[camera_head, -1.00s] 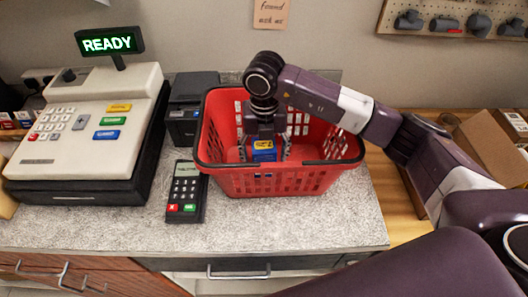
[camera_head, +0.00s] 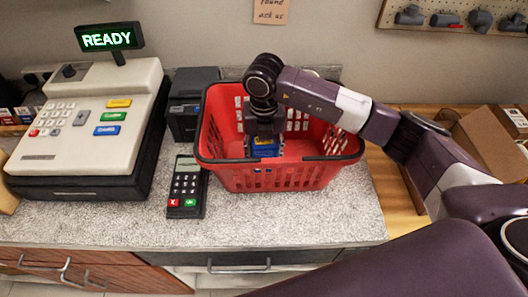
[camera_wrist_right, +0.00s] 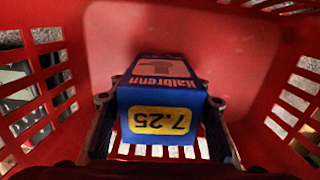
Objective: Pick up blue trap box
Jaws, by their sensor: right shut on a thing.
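The blue trap box (camera_head: 265,147) is inside the red shopping basket (camera_head: 290,178) on the counter. My right gripper (camera_head: 264,138) reaches down into the basket from above and is shut on the box, one finger on each side in the right wrist view (camera_wrist_right: 160,128). The box's lower part is hidden, and I cannot tell whether it touches the basket floor. My left gripper is not in view.
A cash register (camera_head: 90,120) reading READY stands at the left. A card terminal (camera_head: 187,188) lies left of the basket, and a black printer (camera_head: 190,105) stands behind it. Open cardboard boxes (camera_head: 490,142) are at the right. The counter's front strip is clear.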

